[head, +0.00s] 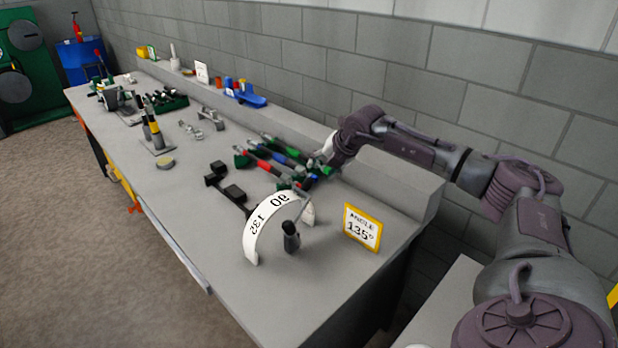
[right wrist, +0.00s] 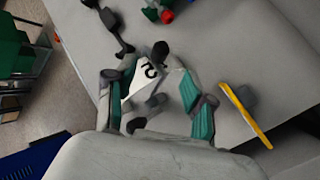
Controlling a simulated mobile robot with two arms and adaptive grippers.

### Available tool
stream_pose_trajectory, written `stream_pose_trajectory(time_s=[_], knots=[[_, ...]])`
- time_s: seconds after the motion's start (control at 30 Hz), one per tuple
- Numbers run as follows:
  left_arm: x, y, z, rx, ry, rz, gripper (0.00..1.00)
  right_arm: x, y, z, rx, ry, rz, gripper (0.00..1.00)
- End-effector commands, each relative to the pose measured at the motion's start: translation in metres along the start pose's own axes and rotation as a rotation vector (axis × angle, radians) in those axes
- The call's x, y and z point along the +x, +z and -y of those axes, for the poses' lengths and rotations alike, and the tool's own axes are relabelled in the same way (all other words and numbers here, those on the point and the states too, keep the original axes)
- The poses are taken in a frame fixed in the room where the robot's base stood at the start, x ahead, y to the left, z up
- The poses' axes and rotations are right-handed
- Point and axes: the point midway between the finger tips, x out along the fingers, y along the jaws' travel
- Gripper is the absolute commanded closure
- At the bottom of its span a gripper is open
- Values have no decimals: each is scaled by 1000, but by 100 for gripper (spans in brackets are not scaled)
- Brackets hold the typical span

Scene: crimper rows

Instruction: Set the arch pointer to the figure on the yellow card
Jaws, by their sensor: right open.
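The white arch scale (head: 265,222) stands near the right end of the bench, with 90 and 132 readable on it. Its pointer has a dark handle (head: 291,238) in front of the arch; the exact reading cannot be told. The yellow-framed card (head: 362,227) stands to the right and reads ANGLE 135°. My right gripper (head: 312,175) is above and behind the arch in the head view. In the right wrist view its teal fingers (right wrist: 155,100) are open, with part of the white arch (right wrist: 150,72) showing between them. The card is seen edge-on there (right wrist: 245,115). My left gripper is not in view.
Several crimpers (head: 270,155) lie in a row behind the arch. A black two-block piece (head: 233,192) lies left of it. Further along are a stand with yellow bands (head: 154,135) and a blue holder (head: 245,97). A raised ledge (head: 395,180) runs along the wall.

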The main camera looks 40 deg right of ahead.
Motion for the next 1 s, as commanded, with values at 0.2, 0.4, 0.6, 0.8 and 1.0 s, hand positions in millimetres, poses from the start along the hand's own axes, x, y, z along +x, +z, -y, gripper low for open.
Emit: stream_pose_trajectory(time_s=[0.2, 0.4, 0.6, 0.8, 1.0], knots=[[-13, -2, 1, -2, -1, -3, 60, 48, -1, -2, 2, 0, -4, 46], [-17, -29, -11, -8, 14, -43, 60, 81, -1, -2, 1, 2, -2, 46], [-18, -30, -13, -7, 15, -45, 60, 95, -1, -1, -1, 2, -1, 46], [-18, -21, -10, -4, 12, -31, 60, 97, -1, -1, -1, 2, 0, 46], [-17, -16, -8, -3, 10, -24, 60, 97, -1, -1, -1, 2, 0, 61]])
